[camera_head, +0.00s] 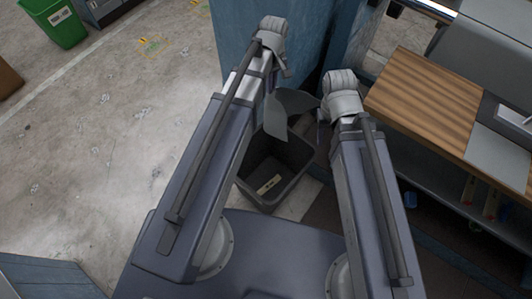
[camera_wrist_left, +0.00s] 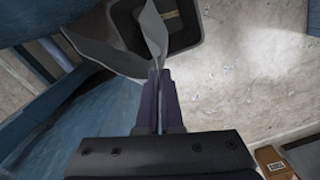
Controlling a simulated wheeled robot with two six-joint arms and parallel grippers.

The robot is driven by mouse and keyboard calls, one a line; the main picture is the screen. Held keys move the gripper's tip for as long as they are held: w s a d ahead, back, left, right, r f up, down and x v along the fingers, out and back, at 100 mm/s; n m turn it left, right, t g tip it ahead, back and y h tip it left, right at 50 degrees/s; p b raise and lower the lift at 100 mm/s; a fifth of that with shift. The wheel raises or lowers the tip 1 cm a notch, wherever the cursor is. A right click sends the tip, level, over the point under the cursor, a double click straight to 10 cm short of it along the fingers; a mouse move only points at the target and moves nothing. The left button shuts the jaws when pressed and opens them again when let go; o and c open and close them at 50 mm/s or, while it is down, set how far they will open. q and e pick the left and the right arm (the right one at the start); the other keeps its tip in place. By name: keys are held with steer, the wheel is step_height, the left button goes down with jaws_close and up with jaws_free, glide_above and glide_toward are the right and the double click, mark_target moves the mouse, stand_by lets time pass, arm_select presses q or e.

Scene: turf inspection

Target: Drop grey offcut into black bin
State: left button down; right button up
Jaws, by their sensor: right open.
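The grey offcut (camera_head: 295,101) is a thin, bent, curved sheet. My left gripper (camera_head: 287,73) is shut on it and it hangs beside and above the black bin (camera_head: 262,188). In the left wrist view the offcut (camera_wrist_left: 108,48) spreads up and left from the closed fingers (camera_wrist_left: 159,75), overlapping part of the black bin (camera_wrist_left: 198,40) below.
A blue panel (camera_head: 235,45) stands behind the bin. A workbench with a wooden top (camera_head: 420,98) and shelves is at right. A green bin (camera_head: 56,22) stands far left. The concrete floor at left is clear.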

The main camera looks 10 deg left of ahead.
arm_select(q)
step_height(320, 180, down, 47)
steer(key=b, duration=4.5)
steer(key=shift+a, duration=0.1)
step_height(320, 180, down, 6)
steer(key=b, duration=0.6)
steer(key=shift+c, duration=1.9)
jaws_free()
steer(key=shift+o, duration=0.3)
steer(key=o, duration=0.3)
steer(key=shift+r, duration=0.1)
